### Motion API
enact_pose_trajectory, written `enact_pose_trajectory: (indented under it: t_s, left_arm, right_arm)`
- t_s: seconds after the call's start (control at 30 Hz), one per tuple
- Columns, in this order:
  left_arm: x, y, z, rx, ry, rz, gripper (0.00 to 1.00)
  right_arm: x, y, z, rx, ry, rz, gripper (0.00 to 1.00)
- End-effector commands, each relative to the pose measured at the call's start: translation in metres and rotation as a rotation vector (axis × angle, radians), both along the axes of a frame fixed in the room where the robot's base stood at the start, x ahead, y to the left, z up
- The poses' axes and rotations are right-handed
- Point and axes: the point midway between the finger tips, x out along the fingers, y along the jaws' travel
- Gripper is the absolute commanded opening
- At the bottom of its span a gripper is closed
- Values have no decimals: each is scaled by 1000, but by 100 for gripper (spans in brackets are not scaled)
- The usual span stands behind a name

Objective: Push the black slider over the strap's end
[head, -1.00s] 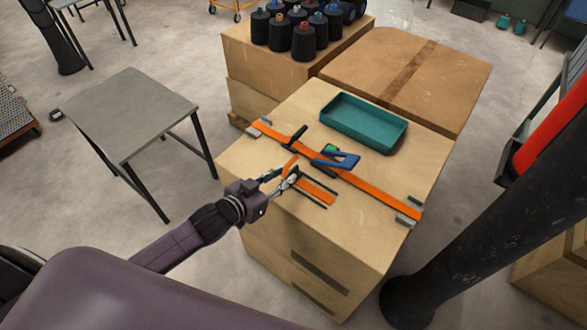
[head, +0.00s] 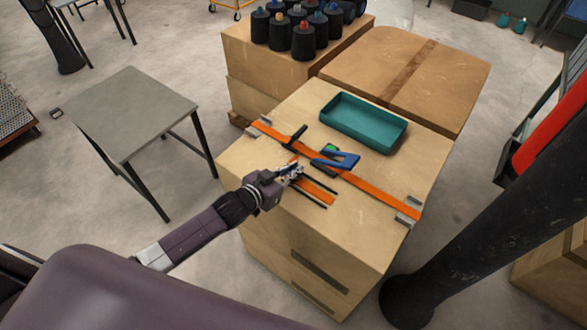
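An orange strap (head: 375,188) runs across the top of the wooden box. A black bar that looks like the slider (head: 298,134) lies across it left of centre. A blue-handled tool (head: 338,160) with a dark base and a green spot sits on the strap near the middle. A shorter orange strap piece (head: 317,189) lies between two thin black rails nearer to me. My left gripper (head: 294,168) is at this piece's far-left end, below the black bar in the picture. Its small fingers overlap the orange there, so I cannot tell whether they grip it. My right gripper is not in view.
A teal tray (head: 361,126) stands behind the strap. Metal brackets (head: 408,212) sit at the strap's right end. A box with dark spools (head: 303,43) and a taped carton (head: 380,65) stand behind. A grey table (head: 130,112) is at left.

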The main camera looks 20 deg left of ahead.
Motion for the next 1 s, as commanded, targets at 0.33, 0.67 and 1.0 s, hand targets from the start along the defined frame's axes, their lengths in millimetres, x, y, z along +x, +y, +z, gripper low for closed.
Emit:
enact_pose_trajectory:
  t_s: [0.33, 0.67, 1.0]
  left_arm:
    - [0, 0, 0, 0, 0, 0, 0]
    - [-16, -42, 1, -10, 4, 0, 0]
    - [-37, -102, 0, -4, 2, 0, 0]
  right_arm:
    - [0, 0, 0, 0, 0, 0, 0]
    - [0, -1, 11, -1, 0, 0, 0]
    - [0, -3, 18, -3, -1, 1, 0]
